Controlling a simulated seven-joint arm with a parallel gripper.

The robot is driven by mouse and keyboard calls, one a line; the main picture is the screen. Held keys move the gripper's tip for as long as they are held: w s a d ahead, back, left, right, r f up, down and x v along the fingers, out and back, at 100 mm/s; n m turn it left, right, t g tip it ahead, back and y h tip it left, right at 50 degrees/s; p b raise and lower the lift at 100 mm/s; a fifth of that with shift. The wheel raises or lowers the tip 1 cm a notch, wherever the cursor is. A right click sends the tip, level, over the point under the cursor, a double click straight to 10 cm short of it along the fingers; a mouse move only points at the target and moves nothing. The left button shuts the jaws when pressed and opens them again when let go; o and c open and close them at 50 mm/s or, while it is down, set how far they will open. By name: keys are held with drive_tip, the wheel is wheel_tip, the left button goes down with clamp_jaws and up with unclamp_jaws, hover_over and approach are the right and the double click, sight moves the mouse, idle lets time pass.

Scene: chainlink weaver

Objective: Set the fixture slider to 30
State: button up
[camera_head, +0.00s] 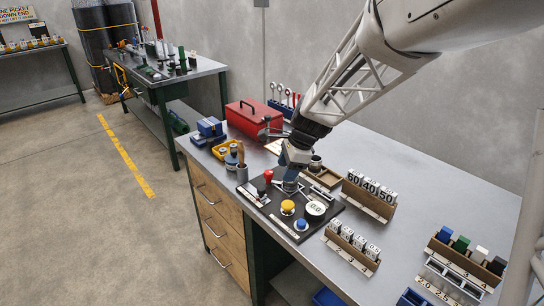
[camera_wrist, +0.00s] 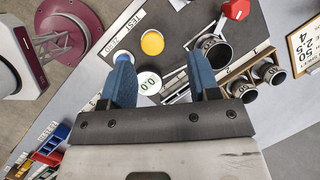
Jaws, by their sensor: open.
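The black fixture panel (camera_head: 275,212) lies on the bench under my gripper (camera_head: 290,184). It carries a red knob (camera_head: 268,175), a yellow button (camera_head: 287,207), a blue button (camera_head: 301,225) and a round white readout (camera_head: 316,208) reading 0.0. In the wrist view, my gripper (camera_wrist: 159,56) has its two blue fingers spread apart with nothing clearly held. The readout (camera_wrist: 148,84) shows between the fingers, and the yellow button (camera_wrist: 152,43) lies beyond the tips. A pale slot or rail (camera_wrist: 178,93) runs beside the right finger; I cannot tell whether it is the slider. No slider handle shows clearly.
A wooden rack of numbered tags (camera_head: 370,197) stands right of the panel, and another rack (camera_head: 351,249) stands in front. The bench (camera_head: 430,180) is bare toward the back right.

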sight(262, 188)
drive_tip(key=w+a+f+m, duration=0.3)
drive_tip(key=w+a+f, duration=0.2)
drive_tip(key=shift+w+y, duration=0.2)
drive_tip(key=shift+y, duration=0.1)
drive_tip(key=shift+f, duration=0.15)
drive_tip(key=shift+x, duration=3.9)
drive_tip(key=shift+s, duration=0.15)
drive_tip(key=shift+c, duration=0.2)
clamp_jaws()
